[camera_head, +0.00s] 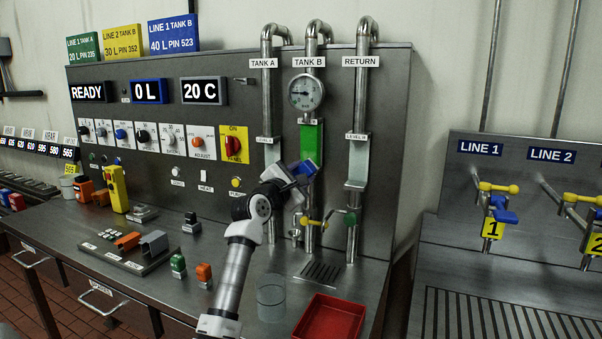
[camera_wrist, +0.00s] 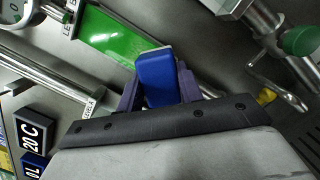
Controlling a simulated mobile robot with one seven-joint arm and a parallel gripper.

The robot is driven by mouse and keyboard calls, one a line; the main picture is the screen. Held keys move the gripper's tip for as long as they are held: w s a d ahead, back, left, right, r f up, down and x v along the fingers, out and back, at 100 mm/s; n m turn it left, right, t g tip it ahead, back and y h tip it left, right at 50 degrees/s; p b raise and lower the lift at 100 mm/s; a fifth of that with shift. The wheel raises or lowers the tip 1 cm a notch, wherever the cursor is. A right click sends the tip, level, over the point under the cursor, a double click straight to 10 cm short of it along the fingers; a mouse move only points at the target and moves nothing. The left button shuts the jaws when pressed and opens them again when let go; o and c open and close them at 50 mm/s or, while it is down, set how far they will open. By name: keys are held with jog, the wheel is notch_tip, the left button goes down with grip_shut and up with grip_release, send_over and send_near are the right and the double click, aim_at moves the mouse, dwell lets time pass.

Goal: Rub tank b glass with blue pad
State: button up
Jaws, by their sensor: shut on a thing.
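The tank B glass (camera_head: 311,141) is an upright sight glass with a green face, below the round gauge on the steel panel. It also shows as a tilted green strip in the wrist view (camera_wrist: 112,36). My gripper (camera_head: 300,170) is at the lower end of this glass. In the wrist view my gripper (camera_wrist: 158,92) is shut on the blue pad (camera_wrist: 155,76), which stands out beyond the fingers. The pad's far end overlaps the green glass in that view; I cannot tell whether they touch. The pad's far face is hidden.
The return sight glass (camera_head: 357,160) stands right of tank B. Yellow-handled (camera_head: 310,222) and green-handled (camera_head: 350,218) valves sit below. A clear beaker (camera_head: 271,300) and a red tray (camera_head: 330,319) stand on the bench, with a drain grate (camera_head: 319,272) behind the tray.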

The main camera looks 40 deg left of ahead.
jog(key=shift+s+d+r+b, duration=0.1)
jog(key=shift+s+d+b, duration=0.15)
jog(key=shift+s, duration=0.6)
jog(key=shift+s+d+r+b, duration=0.1)
jog(key=shift+s+b, duration=0.2)
jog(key=shift+s, duration=0.6)
jog(key=shift+s+d+b, duration=0.2)
jog(key=shift+s+b, duration=0.05)
jog(key=shift+s, duration=0.6)
jog(key=shift+s, duration=0.1)
jog(key=s, duration=0.1)
jog(key=s+b, duration=0.1)
jog(key=shift+s+d, duration=0.3)
jog(key=shift+s, duration=0.1)
jog(key=shift+w, duration=0.1)
jog(key=w+p, duration=0.1)
jog(key=w, duration=0.1)
jog(key=w+a+p, duration=0.1)
jog(key=w, duration=0.2)
jog(key=w+a+p, duration=0.1)
jog(key=w, duration=0.2)
jog(key=shift+w, duration=0.2)
